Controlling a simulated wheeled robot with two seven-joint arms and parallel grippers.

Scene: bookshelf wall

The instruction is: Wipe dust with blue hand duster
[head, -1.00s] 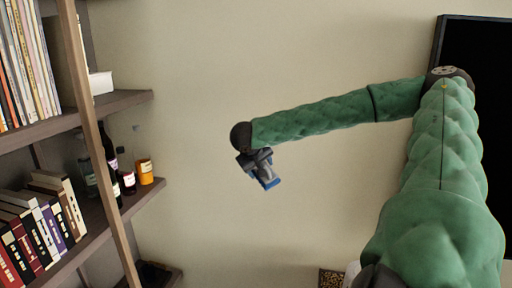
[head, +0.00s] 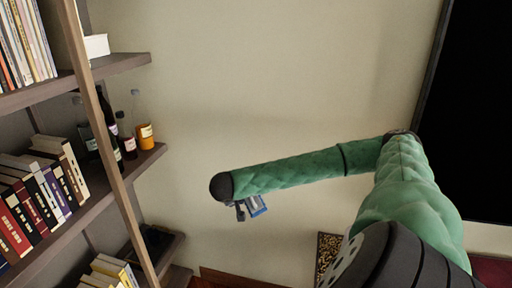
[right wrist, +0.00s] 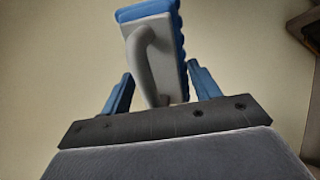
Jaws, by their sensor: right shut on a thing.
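The blue hand duster (right wrist: 155,45) has a light grey back and handle with a blue pad along its edge. In the right wrist view its handle sits between the two blue fingers of my right gripper (right wrist: 160,92), which is shut on it. In the head view my right gripper (head: 243,210) hangs below the end of my green arm, with a small blue part of the duster (head: 258,205) showing. It is in free air in front of the wall, right of the shelves. My left gripper is not in view. No dust can be made out.
A wooden bookshelf (head: 120,65) stands at the left with several books (head: 30,205) and bottles, including an orange one (head: 146,137). A slanted upright (head: 98,120) runs down its front. A black screen (head: 470,110) is at the right. The wall between is clear.

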